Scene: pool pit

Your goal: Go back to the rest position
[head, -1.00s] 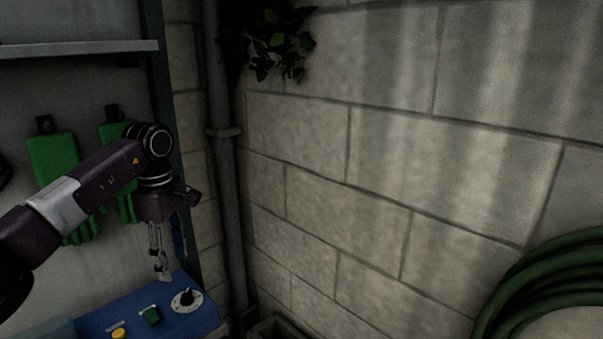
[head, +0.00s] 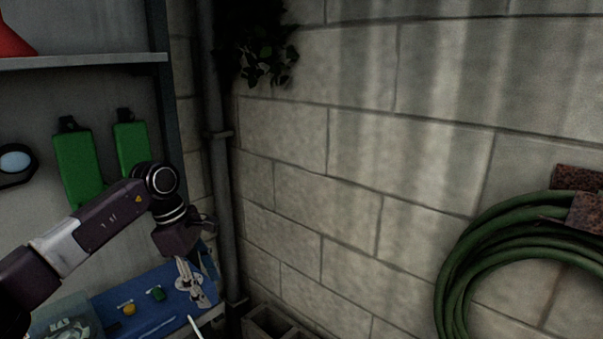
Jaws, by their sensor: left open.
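My left arm comes in from the left, and my left gripper (head: 192,284) hangs from its wrist, pointing down. It is open and I see nothing between its fingers. It is above the right part of a blue panel (head: 150,329), in front of a round pale dial plate that it partly covers. I cannot tell the exact gap between the fingertips and the panel. My right gripper does not show.
The panel has a green switch (head: 157,294) and a yellow button (head: 128,309). A grey pipe (head: 219,180) and a block wall stand to the right. A green hose (head: 461,258) hangs there. Hollow blocks (head: 262,322) lie below.

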